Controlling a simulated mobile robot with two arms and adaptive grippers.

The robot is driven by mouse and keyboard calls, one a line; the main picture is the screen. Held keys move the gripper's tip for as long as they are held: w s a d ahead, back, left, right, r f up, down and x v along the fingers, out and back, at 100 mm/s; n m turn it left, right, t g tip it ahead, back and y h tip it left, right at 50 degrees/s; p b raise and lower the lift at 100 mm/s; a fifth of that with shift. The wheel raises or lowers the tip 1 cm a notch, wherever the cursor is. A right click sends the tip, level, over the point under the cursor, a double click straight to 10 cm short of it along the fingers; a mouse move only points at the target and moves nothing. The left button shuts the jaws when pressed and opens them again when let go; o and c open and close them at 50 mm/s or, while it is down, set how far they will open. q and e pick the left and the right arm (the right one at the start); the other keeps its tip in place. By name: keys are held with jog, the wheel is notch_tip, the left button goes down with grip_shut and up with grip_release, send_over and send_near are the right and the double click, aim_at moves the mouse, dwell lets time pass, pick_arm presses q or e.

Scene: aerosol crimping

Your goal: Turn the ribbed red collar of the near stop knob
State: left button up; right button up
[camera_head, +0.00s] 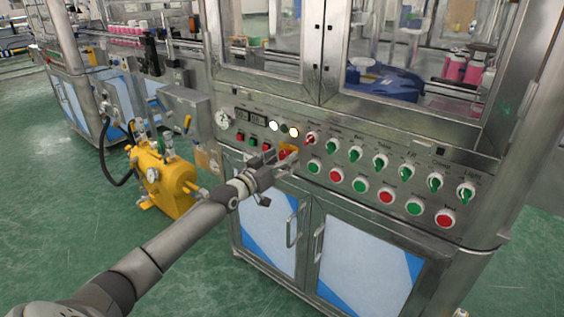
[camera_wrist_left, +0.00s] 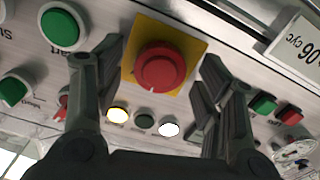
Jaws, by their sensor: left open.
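The near stop knob (camera_wrist_left: 163,66) is a round red knob on a square yellow plate (camera_wrist_left: 140,33), in the upper middle of the left wrist view. In the head view the knob (camera_head: 287,154) shows only in part behind my gripper. My left gripper (camera_head: 277,160) is at the panel front, and its open fingers (camera_wrist_left: 162,58) appear on either side of the knob in the left wrist view. A gap shows between each finger and the knob, and the fingers hold nothing. The ribs of the collar are too small to make out. My right gripper is not in view.
The steel control panel (camera_head: 345,192) carries several green and red buttons and green selector switches close to the knob. Lit lamps (camera_wrist_left: 168,129) sit near it. Cabinet doors with handles (camera_head: 291,232) are below. A yellow tank (camera_head: 163,180) stands on the floor at left.

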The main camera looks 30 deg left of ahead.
pick_arm(q)
jog(key=shift+w, duration=0.15)
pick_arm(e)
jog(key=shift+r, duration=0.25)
